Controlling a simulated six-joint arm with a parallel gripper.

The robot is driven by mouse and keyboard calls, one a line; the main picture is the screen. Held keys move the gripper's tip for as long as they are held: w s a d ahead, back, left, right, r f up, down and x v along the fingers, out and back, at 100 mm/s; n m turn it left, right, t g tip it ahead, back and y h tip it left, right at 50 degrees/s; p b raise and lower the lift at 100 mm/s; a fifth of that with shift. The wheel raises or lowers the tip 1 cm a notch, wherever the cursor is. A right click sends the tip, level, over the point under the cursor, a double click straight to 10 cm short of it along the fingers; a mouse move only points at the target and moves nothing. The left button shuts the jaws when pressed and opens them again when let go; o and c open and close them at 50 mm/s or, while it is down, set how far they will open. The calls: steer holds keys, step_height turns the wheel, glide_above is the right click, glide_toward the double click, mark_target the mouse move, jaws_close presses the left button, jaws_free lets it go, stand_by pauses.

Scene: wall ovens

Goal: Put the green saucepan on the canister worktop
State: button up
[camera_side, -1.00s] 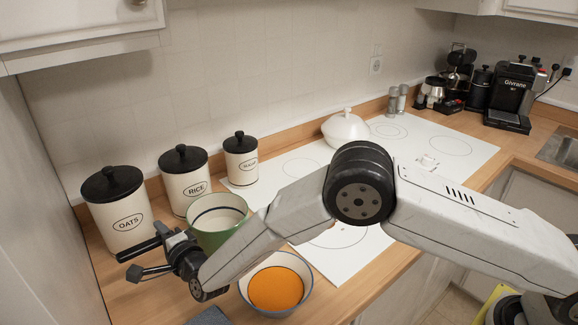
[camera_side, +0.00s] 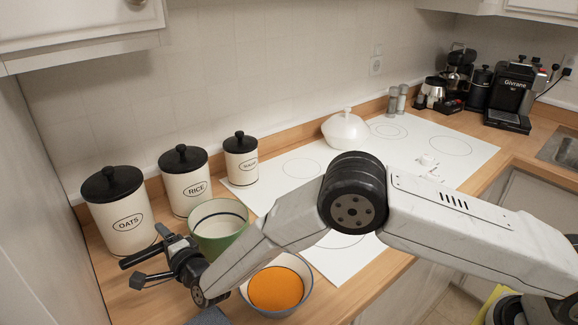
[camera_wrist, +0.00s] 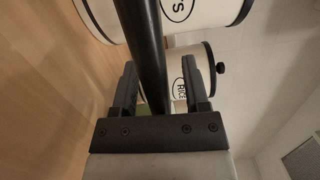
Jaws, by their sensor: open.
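The green saucepan (camera_side: 222,243) stands upright on the wooden canister worktop (camera_side: 118,297), in front of the rice and sugar canisters. Its inside is pale and looks empty. Its black handle (camera_side: 135,258) points left. My gripper (camera_side: 150,256) is at the handle with its jaws open. In the wrist view, the handle (camera_wrist: 148,50) runs between the two fingers of my gripper (camera_wrist: 160,70), with a gap visible on the right. Only a sliver of green pan (camera_wrist: 143,108) shows there. My forearm covers the pan's lower right side in the side view.
The oats canister (camera_side: 125,222), rice canister (camera_side: 187,190) and sugar canister (camera_side: 242,165) stand behind the pan. A bowl of orange contents (camera_side: 276,288) is close at its right. The white hob (camera_side: 300,168) with a white lidded pot (camera_side: 345,133) lies further right.

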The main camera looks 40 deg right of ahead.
steer(key=shift+r, duration=0.15)
steer(key=shift+s+d, duration=0.25)
steer(key=shift+s, duration=1.75)
steer(key=shift+s+d, duration=0.2)
steer(key=shift+s, duration=1.75)
steer(key=shift+s+d, duration=0.25)
steer(key=shift+s, duration=1.75)
